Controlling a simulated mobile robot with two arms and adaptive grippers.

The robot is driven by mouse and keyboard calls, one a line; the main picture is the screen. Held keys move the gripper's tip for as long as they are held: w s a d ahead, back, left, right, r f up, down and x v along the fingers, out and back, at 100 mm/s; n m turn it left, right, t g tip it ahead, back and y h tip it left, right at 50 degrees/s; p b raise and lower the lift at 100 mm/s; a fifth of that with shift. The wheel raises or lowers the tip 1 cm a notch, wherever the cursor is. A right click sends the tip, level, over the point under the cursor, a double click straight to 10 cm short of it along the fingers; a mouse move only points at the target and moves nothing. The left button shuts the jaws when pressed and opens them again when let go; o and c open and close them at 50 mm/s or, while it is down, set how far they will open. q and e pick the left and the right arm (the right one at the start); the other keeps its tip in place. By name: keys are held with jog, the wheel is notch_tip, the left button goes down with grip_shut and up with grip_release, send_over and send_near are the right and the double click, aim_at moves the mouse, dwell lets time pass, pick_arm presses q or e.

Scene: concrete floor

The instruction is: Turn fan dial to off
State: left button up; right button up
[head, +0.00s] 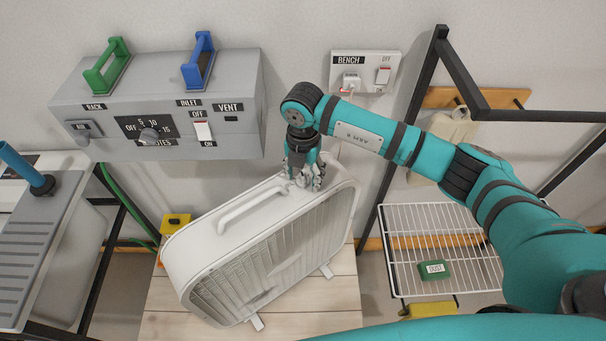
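A white box fan (255,250) stands upright on a wooden surface in the middle of the view, turned at an angle. It has a carrying handle (245,206) on top. My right gripper (308,184) points down at the top of the fan, near its far right end. Its fingers hide that part of the top, and the fan dial cannot be made out. I cannot tell whether the fingers touch or hold the dial. My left gripper is not in view.
A grey wall box (225,88) with a timer knob (149,138), switches and green and blue handles is at upper left. A BENCH outlet (362,72) is on the wall behind my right arm. A wire rack (440,215) holds a green DUST block (435,271). Bare wood (335,307) lies before the fan.

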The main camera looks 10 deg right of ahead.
grip_shut()
jog(key=shift+f+n+b, duration=0.2)
jog(key=shift+n+b, duration=0.4)
jog(key=shift+b, duration=0.25)
jog(key=n+b, duration=1.2)
jog(key=b, duration=0.2)
jog(key=n+b, duration=0.2)
jog(key=shift+n, duration=0.3)
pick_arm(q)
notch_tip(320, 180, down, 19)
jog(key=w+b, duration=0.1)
pick_arm(e)
jog(key=shift+r+n, duration=0.15)
jog(key=shift+n, duration=0.95)
pick_arm(q)
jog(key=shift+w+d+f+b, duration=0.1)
jog(key=shift+b, duration=0.2)
